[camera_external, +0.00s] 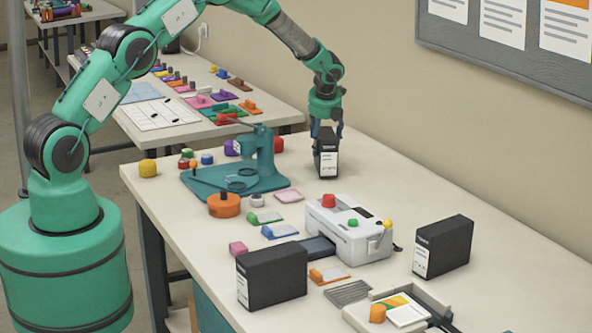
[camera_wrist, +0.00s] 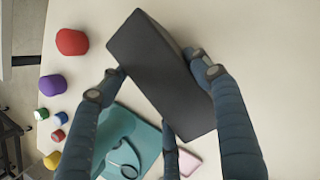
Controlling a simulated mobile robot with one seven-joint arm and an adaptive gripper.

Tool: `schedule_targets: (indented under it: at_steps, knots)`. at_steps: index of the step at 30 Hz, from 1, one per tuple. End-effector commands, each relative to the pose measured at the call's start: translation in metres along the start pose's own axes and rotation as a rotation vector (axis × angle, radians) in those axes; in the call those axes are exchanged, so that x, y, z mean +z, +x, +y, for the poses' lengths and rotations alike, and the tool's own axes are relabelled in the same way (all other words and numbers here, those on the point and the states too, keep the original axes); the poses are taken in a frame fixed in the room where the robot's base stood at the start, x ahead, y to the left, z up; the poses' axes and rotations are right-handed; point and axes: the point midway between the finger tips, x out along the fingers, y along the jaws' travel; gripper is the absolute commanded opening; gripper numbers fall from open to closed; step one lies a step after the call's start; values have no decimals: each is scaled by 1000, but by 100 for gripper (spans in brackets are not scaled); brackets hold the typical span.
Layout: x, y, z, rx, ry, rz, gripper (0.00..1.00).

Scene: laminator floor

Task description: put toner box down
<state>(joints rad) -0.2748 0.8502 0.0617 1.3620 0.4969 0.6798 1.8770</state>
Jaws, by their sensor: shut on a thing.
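The toner box (camera_external: 327,159) is black with a white label and is upright in my gripper (camera_external: 327,131) at the far end of the table, near the wall side. My gripper is shut on its upper part. In the wrist view the dark toner box (camera_wrist: 165,70) fills the middle between the fingers (camera_wrist: 160,85). Its bottom is at or just above the tabletop; I cannot tell whether it touches. Two similar black boxes stand on the table, one at the front left (camera_external: 272,277) and one at the right (camera_external: 443,246).
A teal press (camera_external: 258,165) stands left of the held box, and a white laminator (camera_external: 348,230) is nearer the camera. Red (camera_wrist: 72,42) and purple (camera_wrist: 51,85) pieces lie near the table edge. The table strip (camera_external: 400,190) along the wall is clear.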

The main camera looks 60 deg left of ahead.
Motion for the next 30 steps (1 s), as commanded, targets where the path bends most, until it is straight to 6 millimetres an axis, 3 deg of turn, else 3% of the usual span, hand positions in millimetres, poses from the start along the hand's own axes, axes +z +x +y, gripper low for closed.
schedule_targets:
  at_steps: [15, 16, 18, 30]
  knots:
    - [-2, 6, -1, -2, 0, -2, 20]
    - [-3, 8, 0, -1, 0, -1, 65]
    - [-3, 7, 0, -1, 0, -1, 79]
    - [-2, 6, 0, -1, 0, -1, 82]
